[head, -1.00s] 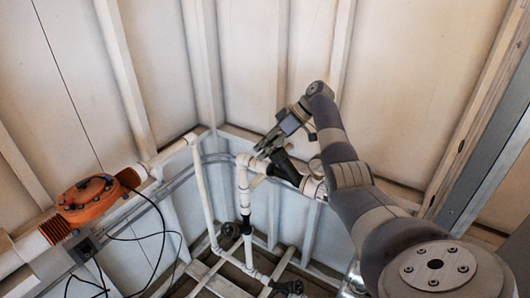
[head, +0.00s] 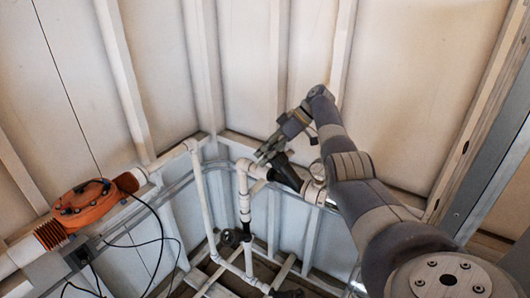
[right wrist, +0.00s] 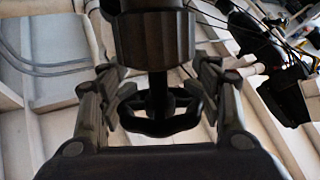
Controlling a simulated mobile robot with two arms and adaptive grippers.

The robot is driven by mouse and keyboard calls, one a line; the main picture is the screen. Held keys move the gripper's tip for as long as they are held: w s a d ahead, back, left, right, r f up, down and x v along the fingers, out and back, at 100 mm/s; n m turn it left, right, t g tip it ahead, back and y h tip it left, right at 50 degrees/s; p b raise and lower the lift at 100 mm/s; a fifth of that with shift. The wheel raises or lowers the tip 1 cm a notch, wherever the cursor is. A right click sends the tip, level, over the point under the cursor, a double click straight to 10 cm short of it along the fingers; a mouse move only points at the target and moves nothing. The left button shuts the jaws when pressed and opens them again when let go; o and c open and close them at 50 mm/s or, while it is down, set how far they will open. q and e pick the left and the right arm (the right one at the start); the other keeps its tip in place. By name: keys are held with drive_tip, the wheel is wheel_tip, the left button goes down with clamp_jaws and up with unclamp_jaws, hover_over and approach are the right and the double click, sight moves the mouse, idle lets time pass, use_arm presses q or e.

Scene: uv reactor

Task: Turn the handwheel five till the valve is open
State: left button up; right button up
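My right gripper (head: 268,147) is at the black valve (head: 287,174) on the white pipework in the corner, in the head view. The handwheel is hard to make out there. In the right wrist view the black handwheel (right wrist: 160,126) lies between the two spread fingers of my right gripper (right wrist: 160,95), below a thick black valve body (right wrist: 153,38). The fingers stand apart on either side of the rim, close to it. I cannot tell whether they touch it. How far the valve is open does not show. My left gripper is not in view.
An orange flanged fitting (head: 86,203) sits on the thick pipe at left, with black cables (head: 157,220) hanging below. White pipes (head: 200,190) run close to the valve. Ribbed white walls (head: 240,65) meet behind, and a metal post (head: 497,145) stands at right.

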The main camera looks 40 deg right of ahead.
drive_tip(key=shift+o, duration=1.4)
drive_tip(key=shift+w, duration=0.1)
drive_tip(key=shift+r, duration=0.1)
drive_tip(key=v, duration=0.7)
drive_tip(key=shift+d+r, duration=0.1)
drive_tip(key=shift+d, duration=0.1)
